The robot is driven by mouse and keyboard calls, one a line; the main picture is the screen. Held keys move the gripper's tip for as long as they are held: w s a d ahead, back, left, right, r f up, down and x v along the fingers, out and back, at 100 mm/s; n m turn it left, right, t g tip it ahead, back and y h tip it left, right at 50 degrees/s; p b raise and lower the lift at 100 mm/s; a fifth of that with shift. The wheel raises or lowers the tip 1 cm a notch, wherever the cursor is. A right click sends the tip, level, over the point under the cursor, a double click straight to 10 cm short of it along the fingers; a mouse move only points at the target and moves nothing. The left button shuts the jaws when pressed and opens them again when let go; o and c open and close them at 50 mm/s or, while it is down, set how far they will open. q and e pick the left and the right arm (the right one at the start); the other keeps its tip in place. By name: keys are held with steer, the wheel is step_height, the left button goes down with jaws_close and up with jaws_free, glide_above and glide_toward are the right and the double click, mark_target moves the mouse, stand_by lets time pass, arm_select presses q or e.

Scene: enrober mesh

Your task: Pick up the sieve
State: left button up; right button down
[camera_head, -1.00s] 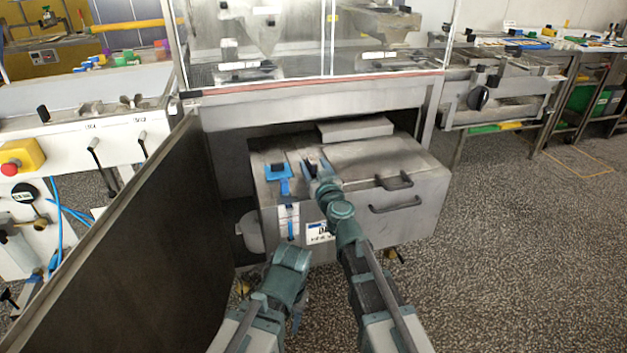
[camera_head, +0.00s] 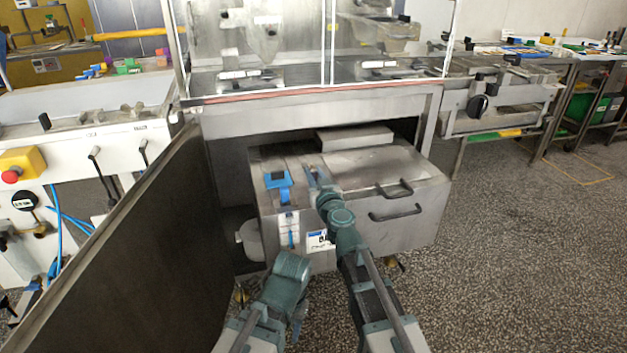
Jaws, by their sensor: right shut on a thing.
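My right gripper (camera_head: 313,178) is at the top of the grey metal box (camera_head: 395,168), near its left end. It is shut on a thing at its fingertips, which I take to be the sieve. The sieve is too small and too covered by the gripper for its shape to be clear. My right arm reaches up to it from the bottom of the view. My left arm is bent low in front of the box, and its gripper does not show.
A blue piece (camera_head: 278,180) sits left of my right gripper on the box. Two dark handles (camera_head: 396,211) are on the box's right part. A large dark panel (camera_head: 140,265) stands close on the left. The machine frame (camera_head: 318,118) overhangs the box. Floor (camera_head: 520,260) is clear at right.

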steer(key=shift+r, duration=0.15)
step_height(320, 180, up, 18)
steer(key=p, duration=1.8)
